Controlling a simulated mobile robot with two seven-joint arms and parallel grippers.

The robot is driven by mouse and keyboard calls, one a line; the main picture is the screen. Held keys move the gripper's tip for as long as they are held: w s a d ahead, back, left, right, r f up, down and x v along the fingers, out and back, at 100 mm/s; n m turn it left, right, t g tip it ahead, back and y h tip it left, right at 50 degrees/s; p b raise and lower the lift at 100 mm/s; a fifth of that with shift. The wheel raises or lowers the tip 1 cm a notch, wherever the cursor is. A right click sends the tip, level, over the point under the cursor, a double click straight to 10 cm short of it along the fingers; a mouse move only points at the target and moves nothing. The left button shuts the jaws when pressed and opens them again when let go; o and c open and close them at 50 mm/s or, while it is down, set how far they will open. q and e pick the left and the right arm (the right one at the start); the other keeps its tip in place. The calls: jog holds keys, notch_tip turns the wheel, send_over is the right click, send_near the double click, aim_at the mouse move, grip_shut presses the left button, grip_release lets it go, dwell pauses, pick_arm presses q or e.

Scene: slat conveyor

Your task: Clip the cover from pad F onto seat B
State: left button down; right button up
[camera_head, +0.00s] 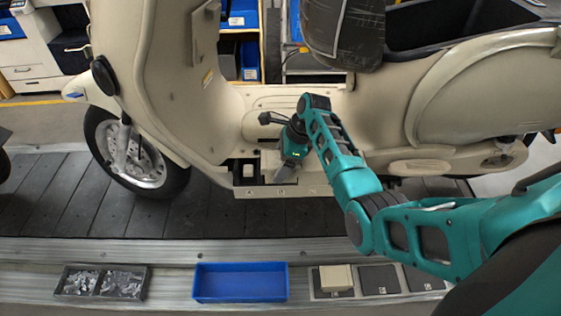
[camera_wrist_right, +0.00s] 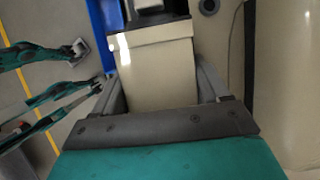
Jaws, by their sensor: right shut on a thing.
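My right gripper (camera_head: 272,168) is down at the scooter's floorboard, at its near edge. In the right wrist view it is shut on a beige cover (camera_wrist_right: 158,72), with one grey finger on each side of it. The far end of the cover is close to a dark-edged opening (camera_wrist_right: 150,10); I cannot tell whether it touches. In the head view, a dark opening (camera_head: 249,172) shows in the sill left of the gripper. The marks along the sill are too small to read. The gripper and wrist hide the place below. My left gripper is not in view.
A beige cover (camera_head: 335,277) lies on the leftmost dark pad; the middle pad (camera_head: 379,280) and right pad (camera_head: 420,279) look bare. A blue tray (camera_head: 240,283) and a bin of metal parts (camera_head: 103,283) stand left of them. The scooter (camera_head: 160,80) stands on the slat conveyor (camera_head: 60,195).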

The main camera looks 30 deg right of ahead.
jog(key=shift+p, duration=0.4)
jog(key=shift+f+p, duration=0.2)
jog(key=shift+p, duration=0.15)
dwell(1.1)
jog(key=o, duration=0.9)
jog(key=shift+c, duration=0.2)
jog(key=o, duration=0.3)
jog(key=shift+r, duration=0.1)
jog(key=shift+w+d+r, duration=0.1)
